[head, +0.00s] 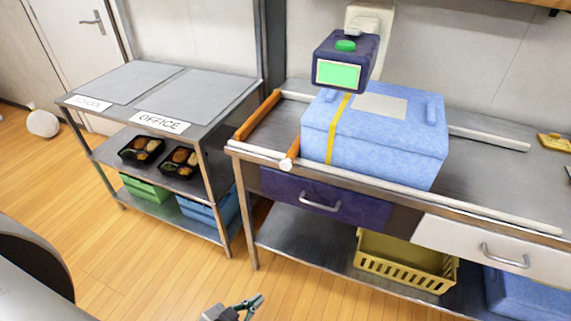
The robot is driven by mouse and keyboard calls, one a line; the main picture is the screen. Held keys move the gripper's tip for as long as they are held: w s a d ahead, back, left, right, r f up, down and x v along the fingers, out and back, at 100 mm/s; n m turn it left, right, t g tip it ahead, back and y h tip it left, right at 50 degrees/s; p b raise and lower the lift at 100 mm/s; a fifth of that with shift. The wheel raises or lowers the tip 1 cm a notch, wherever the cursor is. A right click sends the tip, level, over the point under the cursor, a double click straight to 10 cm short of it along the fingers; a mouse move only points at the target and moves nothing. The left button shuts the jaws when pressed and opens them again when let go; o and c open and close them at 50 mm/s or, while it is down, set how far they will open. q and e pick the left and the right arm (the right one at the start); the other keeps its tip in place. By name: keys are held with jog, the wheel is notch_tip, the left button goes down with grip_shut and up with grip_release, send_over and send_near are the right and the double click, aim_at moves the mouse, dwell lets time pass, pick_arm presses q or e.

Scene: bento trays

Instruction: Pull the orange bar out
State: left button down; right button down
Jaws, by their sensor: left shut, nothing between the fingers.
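A short orange bar (293,150) with a white round end lies at the front left of the metal table, beside the blue box. Its far part is hidden or ends near the box. Another orange strip (258,115) runs along the table's left edge. My left gripper (254,303) is at the bottom of the view, low over the floor and well in front of the table. It is shut and empty, and apart from both orange pieces. My right gripper is out of view.
The light blue box (378,130) with a yellow strap stands on the table (480,180) between white rails, below a dark device with a green screen (338,74). A shelf cart (160,88) with food trays stands left. A yellow basket (405,270) sits below. Floor in front is clear.

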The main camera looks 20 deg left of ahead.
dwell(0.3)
pick_arm(q)
jog(key=c, duration=2.4)
grip_release()
jog(key=o, duration=0.6)
jog(key=shift+w+d+r+n, duration=0.2)
jog(key=shift+w+r+n, duration=0.05)
jog(key=shift+r+n, duration=0.05)
jog(key=shift+o, duration=0.4)
jog(key=w+d+r+n+t+h, duration=0.2)
jog(key=w+d+r+n, duration=0.1)
jog(key=w+r+n, duration=0.2)
notch_tip(320, 180, up, 2)
jog(key=shift+w+r+n+t+p, duration=0.1)
jog(key=shift+w+n+t+p, duration=0.2)
jog(key=shift+n, duration=0.5)
jog(key=n+t+y+p, duration=0.2)
jog(key=n+t+y, duration=0.25)
jog(key=n, duration=2.85)
send_near(284, 167)
jog(key=w, duration=0.3)
jog(key=shift+h, duration=0.25)
jog(key=w, duration=0.7)
jog(key=shift+w+d, duration=0.1)
jog(key=shift+w, duration=0.2)
